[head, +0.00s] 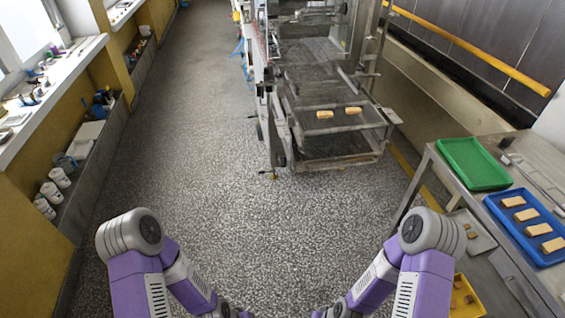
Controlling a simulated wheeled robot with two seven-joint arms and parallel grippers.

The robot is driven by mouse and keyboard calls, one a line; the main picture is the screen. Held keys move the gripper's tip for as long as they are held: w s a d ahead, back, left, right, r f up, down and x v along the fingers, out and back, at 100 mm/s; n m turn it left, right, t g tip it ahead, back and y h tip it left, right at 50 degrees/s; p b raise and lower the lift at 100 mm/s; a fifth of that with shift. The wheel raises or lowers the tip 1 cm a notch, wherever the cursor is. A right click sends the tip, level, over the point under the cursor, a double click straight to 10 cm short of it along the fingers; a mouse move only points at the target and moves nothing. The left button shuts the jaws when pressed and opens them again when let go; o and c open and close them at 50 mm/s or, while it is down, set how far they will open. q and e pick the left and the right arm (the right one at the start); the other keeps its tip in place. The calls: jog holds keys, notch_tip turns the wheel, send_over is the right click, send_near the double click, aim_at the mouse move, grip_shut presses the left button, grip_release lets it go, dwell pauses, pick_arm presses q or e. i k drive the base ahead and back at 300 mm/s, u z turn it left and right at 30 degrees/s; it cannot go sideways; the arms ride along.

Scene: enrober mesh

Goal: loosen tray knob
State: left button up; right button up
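The enrober machine (282,133) stands ahead, right of the picture's middle, with a metal mesh belt (318,88) and two pale bars (325,114) (353,110) at its near end. A dark tray-like part (335,146) sits low at that near end. I cannot make out a tray knob for sure; a small yellowish part (268,174) shows by the machine's lower left corner. Both my arms bend down toward the bottom middle edge, well short of the machine. My grippers are cut off below the picture.
A metal table (437,180) at right bears a green tray (472,163) and a blue tray (493,206) with several pale bars. A yellow bin (462,300) sits lower. Ledges with cups and tools (60,177) line the left wall. The speckled floor (240,225) ahead is clear.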

aim_at(284, 161)
jog(key=u, duration=1.2)
jog(key=i, duration=0.35)
jog(key=z, duration=1.3)
jog(key=k, duration=0.5)
jog(key=z, duration=0.55)
jog(key=i, duration=1.65)
jog(key=u, duration=0.5)
